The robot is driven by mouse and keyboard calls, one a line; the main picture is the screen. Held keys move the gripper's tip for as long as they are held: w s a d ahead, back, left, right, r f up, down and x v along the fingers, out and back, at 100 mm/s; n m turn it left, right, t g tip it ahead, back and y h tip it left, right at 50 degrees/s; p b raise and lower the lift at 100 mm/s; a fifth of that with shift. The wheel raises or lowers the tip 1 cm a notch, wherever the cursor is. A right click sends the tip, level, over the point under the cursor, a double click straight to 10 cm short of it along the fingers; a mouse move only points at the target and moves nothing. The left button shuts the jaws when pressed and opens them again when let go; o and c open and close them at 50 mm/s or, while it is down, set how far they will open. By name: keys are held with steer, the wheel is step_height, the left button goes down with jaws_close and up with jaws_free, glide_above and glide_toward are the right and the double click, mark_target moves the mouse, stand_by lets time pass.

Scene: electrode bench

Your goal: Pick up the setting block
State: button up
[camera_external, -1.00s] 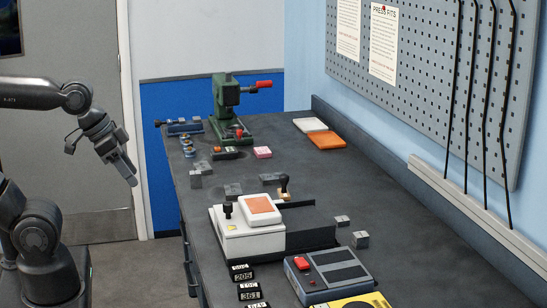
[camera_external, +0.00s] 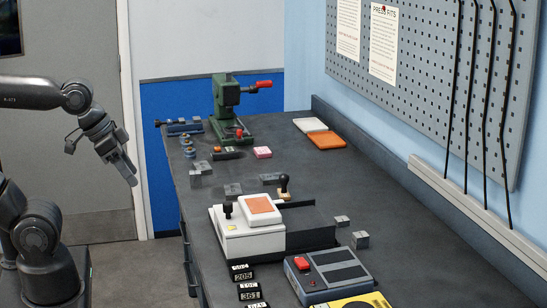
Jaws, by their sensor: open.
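Several small grey metal blocks lie on the dark bench, and I cannot tell which one is the setting block. One grey block (camera_external: 195,181) is near the bench's left edge, with another grey block (camera_external: 233,190) to its right. Two more blocks sit right of the white machine: one grey block (camera_external: 342,222) and one nearer grey block (camera_external: 360,240). My gripper (camera_external: 131,178) is open and empty. It points down and to the right, in the air left of the bench, apart from every block.
A green press (camera_external: 226,110) with a red handle stands at the far end. A white machine (camera_external: 250,238) with an orange-topped pad fills the bench's middle. A grey box (camera_external: 330,273) with a red button is nearer. An orange tray (camera_external: 327,140) lies at the back right.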

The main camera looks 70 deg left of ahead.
steer(key=shift+o, duration=0.4)
steer(key=shift+w+a, duration=0.1)
steer(key=m+t+y, duration=0.1)
steer(key=t+y, duration=0.1)
steer(key=t, duration=0.6)
glide_above(196, 180)
steer(key=s, duration=0.1)
steer(key=f, duration=0.9)
steer(key=d+f, duration=0.1)
steer(key=f, duration=0.4)
steer(key=shift+f, duration=0.3)
steer(key=shift+t+h, duration=0.6)
steer(key=shift+t, duration=0.1)
steer(key=s+a+f, duration=0.2)
steer(key=shift+s+f, duration=0.3)
steer(key=shift+f, duration=0.1)
steer(key=s+a+f+t+h, duration=0.1)
steer(key=s+f+t+h, duration=0.15)
steer(key=s, duration=0.25)
steer(key=shift+t+y, duration=0.25)
steer(key=shift+y, duration=0.1)
steer(key=w, duration=1)
steer(key=shift+w+d, duration=0.25)
steer(key=shift+d, duration=0.05)
steer(key=shift+r, duration=0.1)
